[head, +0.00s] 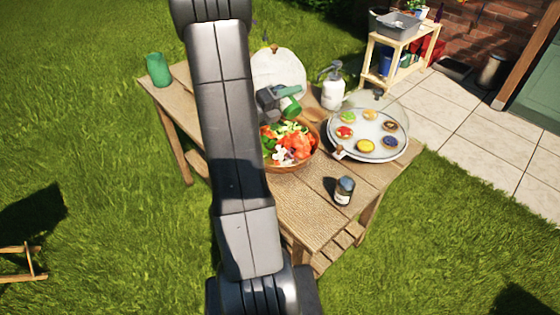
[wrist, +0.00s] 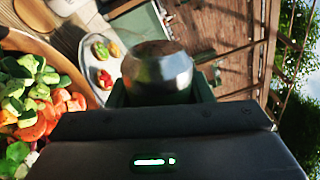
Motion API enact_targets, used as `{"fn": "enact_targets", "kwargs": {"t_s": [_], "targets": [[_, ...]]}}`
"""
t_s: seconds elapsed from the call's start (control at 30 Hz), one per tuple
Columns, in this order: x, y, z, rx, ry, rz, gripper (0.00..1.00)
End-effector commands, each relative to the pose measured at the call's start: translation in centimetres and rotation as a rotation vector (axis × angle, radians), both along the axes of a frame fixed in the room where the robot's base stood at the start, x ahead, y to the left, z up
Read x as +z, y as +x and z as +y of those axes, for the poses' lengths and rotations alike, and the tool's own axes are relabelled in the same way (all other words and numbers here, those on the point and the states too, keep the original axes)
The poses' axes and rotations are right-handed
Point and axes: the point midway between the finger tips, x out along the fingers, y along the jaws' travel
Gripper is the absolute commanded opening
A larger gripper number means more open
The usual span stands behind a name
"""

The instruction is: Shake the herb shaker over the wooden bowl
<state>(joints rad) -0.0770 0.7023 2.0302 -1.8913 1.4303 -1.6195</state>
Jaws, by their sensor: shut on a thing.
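The wooden bowl (head: 292,166) stands on the table, full of chopped green, orange and white salad. It also shows at the left edge of the wrist view (wrist: 62,60). My gripper (head: 276,101) is above the bowl's far side in the head view. It is shut on the herb shaker (head: 290,106), which looks green there. In the wrist view the shaker's rounded silver top (wrist: 158,70) sticks out beyond my gripper (wrist: 160,98). The shaker looks tilted. Its lower part is mostly hidden by the gripper.
A round tray (head: 333,146) with small colourful tarts under a clear dome stands right of the bowl. A dark jar (head: 344,190) stands near the front right. A white spray bottle (head: 333,88) is behind, a green cup (head: 158,69) at the far left corner.

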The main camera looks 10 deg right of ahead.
Motion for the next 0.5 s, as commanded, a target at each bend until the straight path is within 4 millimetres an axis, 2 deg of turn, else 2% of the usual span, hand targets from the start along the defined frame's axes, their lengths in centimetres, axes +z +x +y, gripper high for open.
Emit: {"fn": "enact_targets", "kwargs": {"t_s": [0.03, 0.5], "targets": [[-0.5, 0.0, 0.0, 0.000, 0.027, -0.065, 0.21], [0.7, 0.0, 0.0, 0.000, 0.273, -0.607, 0.21]]}}
